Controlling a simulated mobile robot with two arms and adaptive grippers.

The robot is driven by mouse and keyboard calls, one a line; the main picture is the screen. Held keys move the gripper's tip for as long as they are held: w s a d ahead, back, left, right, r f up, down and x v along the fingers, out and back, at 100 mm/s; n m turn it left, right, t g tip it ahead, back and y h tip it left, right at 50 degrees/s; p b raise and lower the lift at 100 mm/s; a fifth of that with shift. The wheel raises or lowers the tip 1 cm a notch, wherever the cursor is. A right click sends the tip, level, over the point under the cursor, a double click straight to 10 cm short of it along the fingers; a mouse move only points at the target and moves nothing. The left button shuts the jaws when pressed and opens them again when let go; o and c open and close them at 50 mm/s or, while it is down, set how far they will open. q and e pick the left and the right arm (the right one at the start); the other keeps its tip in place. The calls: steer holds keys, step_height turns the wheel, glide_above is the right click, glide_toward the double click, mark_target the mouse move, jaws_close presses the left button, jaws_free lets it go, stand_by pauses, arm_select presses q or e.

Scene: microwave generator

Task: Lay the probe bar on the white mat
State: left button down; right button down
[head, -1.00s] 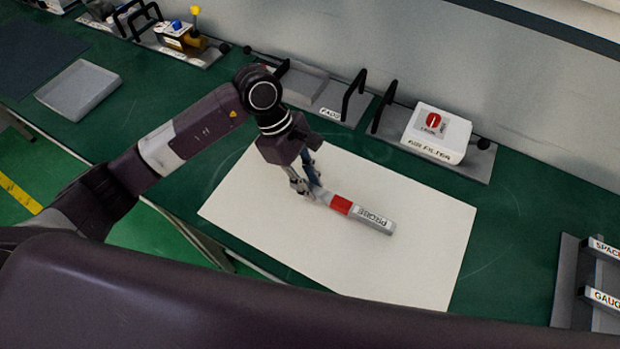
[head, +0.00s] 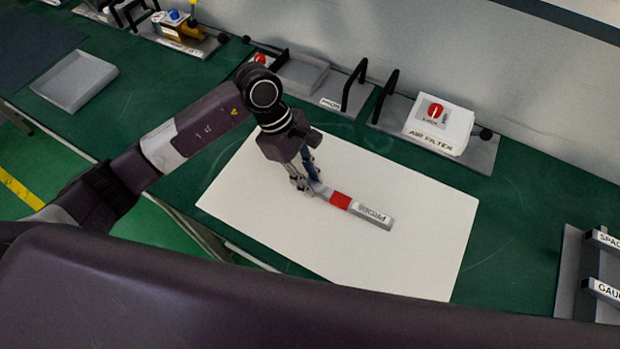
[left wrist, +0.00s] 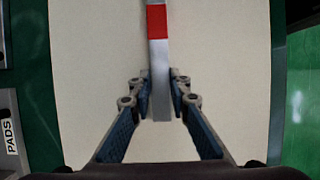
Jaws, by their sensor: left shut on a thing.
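The probe bar (head: 368,213) is a grey bar with a red band and a printed label. It is over the white mat (head: 420,260), within the mat's outline; I cannot tell whether it touches the mat. My left gripper (head: 307,187) is shut on the bar's near-left end, and the labelled end sticks out to the right. In the left wrist view the bar (left wrist: 158,60) runs up between the two fingers (left wrist: 161,100), above the pale mat (left wrist: 95,60). My right gripper is not in view.
An air filter box (head: 438,127) with a red knob stands behind the mat. A rack with labelled bars (head: 602,288) is at the right. A shallow tray (head: 75,82) lies at the far left. Green table shows around the mat.

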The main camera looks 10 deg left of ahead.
arm_select(q)
steer(key=shift+f, duration=0.1)
steer(key=c, duration=1.7)
jaws_free()
steer(key=shift+c, duration=0.2)
steer(key=v, duration=1.2)
